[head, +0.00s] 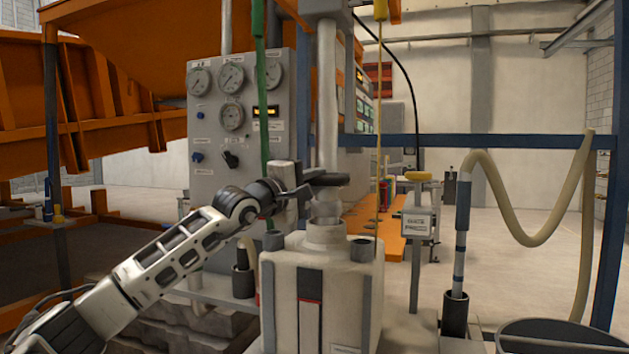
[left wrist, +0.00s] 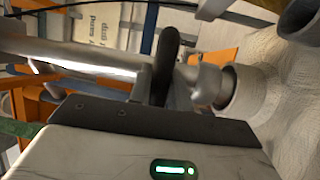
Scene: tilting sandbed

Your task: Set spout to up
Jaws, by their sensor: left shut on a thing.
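A pale upright pipe, which looks like the spout (head: 327,110), comes down to the round neck (head: 326,234) of a white tank (head: 285,275). A black rounded handle (head: 330,179) sits at its lower part. My left gripper (head: 303,190) reaches in from the left and is shut on this handle. In the left wrist view the spout (left wrist: 80,60) lies sideways, with the black handle (left wrist: 166,62) across it and its tip close to the tank neck (left wrist: 242,92). I cannot tell whether the tip is inside the neck. The fingertips are partly hidden. My right gripper is not in view.
A grey panel (head: 205,160) with gauges and knobs stands behind my left arm. A green hose (head: 262,100) and a yellow cord (head: 379,130) hang beside the spout. A pale hose (head: 515,230) loops at right, above a dark bin (head: 555,335). Open floor lies behind.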

